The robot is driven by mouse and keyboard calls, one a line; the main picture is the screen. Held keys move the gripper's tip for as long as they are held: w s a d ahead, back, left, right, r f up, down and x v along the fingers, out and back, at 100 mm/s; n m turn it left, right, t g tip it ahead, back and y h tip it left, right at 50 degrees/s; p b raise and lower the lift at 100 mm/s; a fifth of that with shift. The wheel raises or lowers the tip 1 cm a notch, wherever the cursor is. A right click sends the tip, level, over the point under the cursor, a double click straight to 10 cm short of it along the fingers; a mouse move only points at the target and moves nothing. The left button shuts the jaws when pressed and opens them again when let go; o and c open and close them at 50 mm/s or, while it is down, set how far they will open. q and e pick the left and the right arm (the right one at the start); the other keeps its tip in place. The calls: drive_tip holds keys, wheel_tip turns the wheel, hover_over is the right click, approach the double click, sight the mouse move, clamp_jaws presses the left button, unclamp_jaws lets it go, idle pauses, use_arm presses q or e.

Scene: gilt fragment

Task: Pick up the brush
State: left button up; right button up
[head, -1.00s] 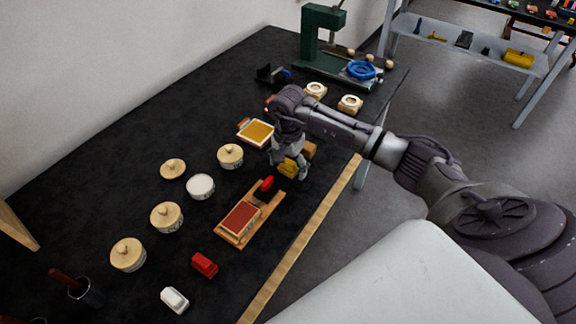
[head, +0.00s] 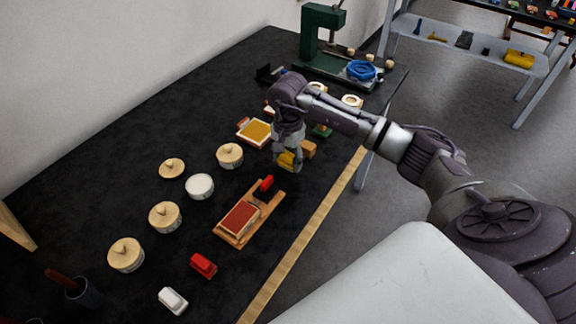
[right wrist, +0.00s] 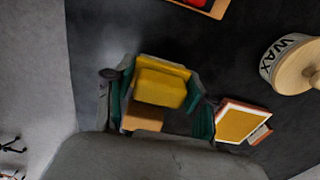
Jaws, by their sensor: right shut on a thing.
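My right gripper (head: 287,163) is shut on a yellow block (right wrist: 161,88) above the black table (head: 120,175). The block also shows between the fingers in the head view (head: 287,160). A tan wooden block (right wrist: 142,119) shows beside the yellow one, and I cannot tell whether they touch. It also shows right of the fingers in the head view (head: 308,149). No bristles show on the yellow block, so I cannot tell whether it is the brush. A brown handle (head: 60,279) stands in a dark cup (head: 88,295) at front left. My left gripper is not in view.
Several lidded round tins (head: 165,217) stand left of a wooden tray with a red pad (head: 239,219). A yellow pad (head: 255,132) lies left of my gripper. Red (head: 203,264) and white (head: 173,300) blocks lie in front. A green press (head: 322,40) stands behind.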

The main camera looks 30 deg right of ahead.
drive_tip(key=s+d+r+b, duration=0.3)
drive_tip(key=s+d+r, duration=0.4)
drive_tip(key=d+r, duration=0.1)
drive_tip(key=shift+d+r+b, duration=0.2)
drive_tip(key=shift+d+b, duration=0.1)
drive_tip(key=shift+d, duration=0.4)
drive_tip(key=o, duration=0.5)
drive_tip(key=c, duration=0.4)
